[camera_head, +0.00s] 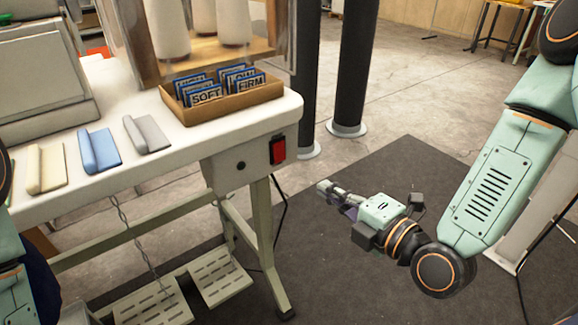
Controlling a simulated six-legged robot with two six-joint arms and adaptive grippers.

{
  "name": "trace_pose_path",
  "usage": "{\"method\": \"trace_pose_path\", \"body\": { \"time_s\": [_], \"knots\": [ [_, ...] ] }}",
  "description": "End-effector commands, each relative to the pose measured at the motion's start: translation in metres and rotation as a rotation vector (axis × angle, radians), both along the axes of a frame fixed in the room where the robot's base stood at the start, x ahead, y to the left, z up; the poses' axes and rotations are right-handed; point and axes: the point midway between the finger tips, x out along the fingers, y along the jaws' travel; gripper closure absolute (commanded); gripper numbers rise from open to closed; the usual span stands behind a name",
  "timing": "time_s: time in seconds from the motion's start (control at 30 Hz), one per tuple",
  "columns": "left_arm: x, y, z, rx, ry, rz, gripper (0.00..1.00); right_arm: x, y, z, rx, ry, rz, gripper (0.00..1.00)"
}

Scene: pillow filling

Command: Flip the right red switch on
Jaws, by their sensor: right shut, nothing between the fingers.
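One red switch (278,150) shows on the side box under the right end of the white table, below the card tray. Whether it is on or off cannot be told. My right gripper (323,187) is shut and empty. In the picture it is to the right of the switch and a little lower, apart from it, with its fingers pointing left. My left arm shows only in part at the left edge, and its gripper is out of view.
The white table (180,140) holds a brown tray (225,108) of SOFT and FIRM cards and several folded fabric pieces, one blue (99,150). Metal pedals (215,275) sit below. Black posts (352,60) stand behind. Floor around my right gripper is clear.

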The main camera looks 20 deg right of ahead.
Motion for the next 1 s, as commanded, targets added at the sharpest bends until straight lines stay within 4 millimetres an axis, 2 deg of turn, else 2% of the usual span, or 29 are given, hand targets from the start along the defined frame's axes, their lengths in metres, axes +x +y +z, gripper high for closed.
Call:
{"method": "trace_pose_path", "body": {
  "time_s": [0.13, 0.63, 1.0],
  "knots": [
    [0.0, 0.0, -0.011, 0.0, 0.0, 0.0, 0.56, 0.013, 0.005, -0.003, -0.004, -0.005, 0.004, 1.0],
    [0.0, 0.0, -0.032, 0.0, 0.0, 0.0, 0.56, 0.06, 0.023, -0.009, -0.005, -0.005, 0.004, 1.0],
    [0.0, 0.0, -0.048, 0.0, 0.0, 0.0, 0.56, 0.107, 0.039, -0.015, -0.002, -0.005, 0.001, 1.0]
  ]
}}
